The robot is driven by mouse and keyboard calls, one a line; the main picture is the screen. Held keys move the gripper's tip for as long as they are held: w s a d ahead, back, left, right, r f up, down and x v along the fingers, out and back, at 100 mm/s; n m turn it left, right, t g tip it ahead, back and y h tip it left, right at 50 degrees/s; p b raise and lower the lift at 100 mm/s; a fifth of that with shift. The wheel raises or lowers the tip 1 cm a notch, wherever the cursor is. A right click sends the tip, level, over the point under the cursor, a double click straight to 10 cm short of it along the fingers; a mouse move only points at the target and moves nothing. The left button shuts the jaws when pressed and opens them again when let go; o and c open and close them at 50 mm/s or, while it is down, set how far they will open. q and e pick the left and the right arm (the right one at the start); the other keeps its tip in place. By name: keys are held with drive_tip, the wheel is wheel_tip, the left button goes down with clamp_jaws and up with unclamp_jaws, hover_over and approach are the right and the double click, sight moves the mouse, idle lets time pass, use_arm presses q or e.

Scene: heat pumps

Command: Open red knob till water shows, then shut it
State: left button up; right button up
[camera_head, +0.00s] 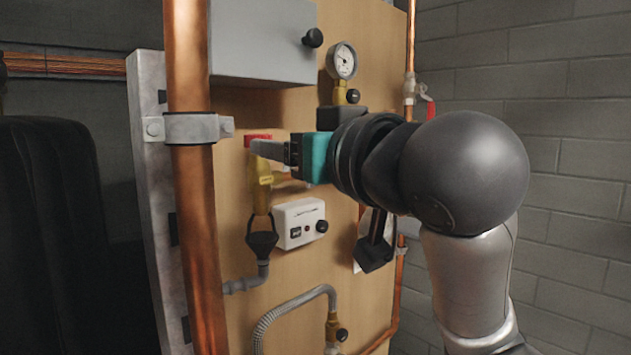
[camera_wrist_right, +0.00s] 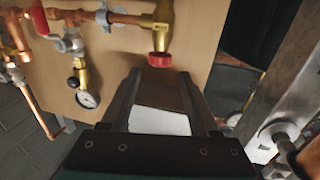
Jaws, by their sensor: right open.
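The red knob (camera_head: 256,138) sits on top of a brass valve (camera_head: 262,185) on the wooden board, partly hidden by my right gripper (camera_head: 258,146). In the right wrist view the red knob (camera_wrist_right: 159,60) shows just past the tips and between the lines of the two fingers. My right gripper (camera_wrist_right: 159,76) is open with nothing held. I cannot tell whether a finger touches the knob. A black funnel-like piece (camera_head: 262,240) hangs below the valve, with a grey pipe under it. I see no water there. My left gripper is not in view.
A thick copper pipe (camera_head: 188,90) with a bracket stands left of the valve. A grey box (camera_head: 262,45) is above, and a white control box (camera_head: 299,222) is to the lower right. A gauge (camera_head: 341,61) and a red lever (camera_head: 430,108) are farther right.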

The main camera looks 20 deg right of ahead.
drive_tip(key=shift+s+d+b, duration=0.2)
drive_tip(key=shift+s+b, duration=0.95)
drive_tip(key=shift+s, duration=0.3)
drive_tip(key=shift+s+d+b, duration=0.2)
drive_tip(key=shift+s+b, duration=0.95)
drive_tip(key=shift+s, duration=0.25)
